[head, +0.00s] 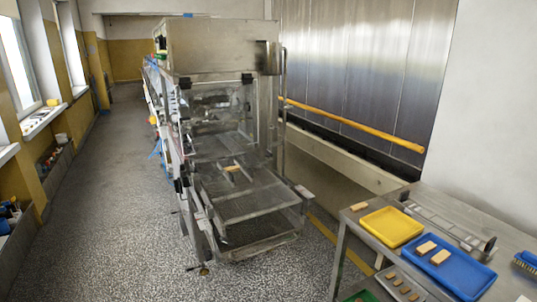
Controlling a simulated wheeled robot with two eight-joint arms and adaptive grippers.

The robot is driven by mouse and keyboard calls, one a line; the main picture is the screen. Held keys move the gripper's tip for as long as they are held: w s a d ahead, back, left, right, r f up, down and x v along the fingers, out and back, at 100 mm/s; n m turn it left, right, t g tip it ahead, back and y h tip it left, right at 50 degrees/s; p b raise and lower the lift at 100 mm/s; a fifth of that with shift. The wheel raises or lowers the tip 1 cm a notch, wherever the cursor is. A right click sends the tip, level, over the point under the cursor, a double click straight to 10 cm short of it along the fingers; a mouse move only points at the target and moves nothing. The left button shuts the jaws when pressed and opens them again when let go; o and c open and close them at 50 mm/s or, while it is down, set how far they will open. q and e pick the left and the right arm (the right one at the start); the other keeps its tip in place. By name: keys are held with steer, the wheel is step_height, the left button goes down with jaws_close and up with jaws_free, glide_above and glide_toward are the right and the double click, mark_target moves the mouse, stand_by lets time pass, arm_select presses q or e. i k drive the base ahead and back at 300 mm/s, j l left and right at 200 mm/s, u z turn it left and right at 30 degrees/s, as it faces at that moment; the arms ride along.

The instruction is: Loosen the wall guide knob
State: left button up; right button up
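The steel enrober (217,45) stands in the middle of the head view, with a clear front panel (215,105) and mesh shelves (245,200) below it. Small dark knob-like parts show at its upper left corner (185,83), its upper right corner (247,78) and its left side (178,185). I cannot tell which, if any, is the wall guide knob. A small tan bar (232,168) lies on the upper mesh. Neither of my grippers is in view.
A steel table (345,222) at the lower right bears a yellow tray (391,228), a blue tray (482,282) with tan bars, and a blue brush (526,260). A yellow rail (350,124) runs along the right wall. The speckled floor (110,200) left of the enrober is clear.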

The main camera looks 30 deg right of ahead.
mark_target(268, 153)
steer(key=i+l, duration=0.2)
steer(key=i, duration=0.2)
steer(key=i+l+z, duration=0.1)
steer(key=i+l, duration=0.15)
steer(key=i, duration=0.2)
